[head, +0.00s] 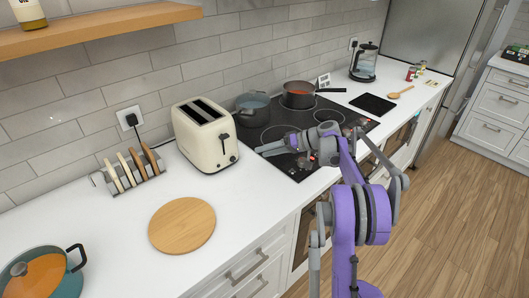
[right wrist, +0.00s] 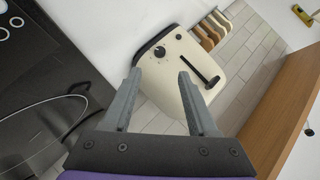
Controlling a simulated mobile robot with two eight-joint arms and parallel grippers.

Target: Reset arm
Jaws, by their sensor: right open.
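My right arm (head: 362,215), purple and grey, reaches over the black hob. Its gripper (head: 270,148) is near the hob's left edge, pointing left toward the cream toaster (head: 204,138). In the right wrist view the two grey fingers of the gripper (right wrist: 160,74) stand apart with nothing held between them. The toaster (right wrist: 168,65) shows beyond and between the fingertips, with its dial and lever facing me. My left gripper does not show.
The hob (head: 305,112) bears a grey pot (head: 253,108) and a dark pan (head: 297,98). A toast rack (head: 130,174), round wooden board (head: 182,224) and teal pan (head: 62,283) stand on the left counter. A wooden shelf (head: 100,28) overhangs it.

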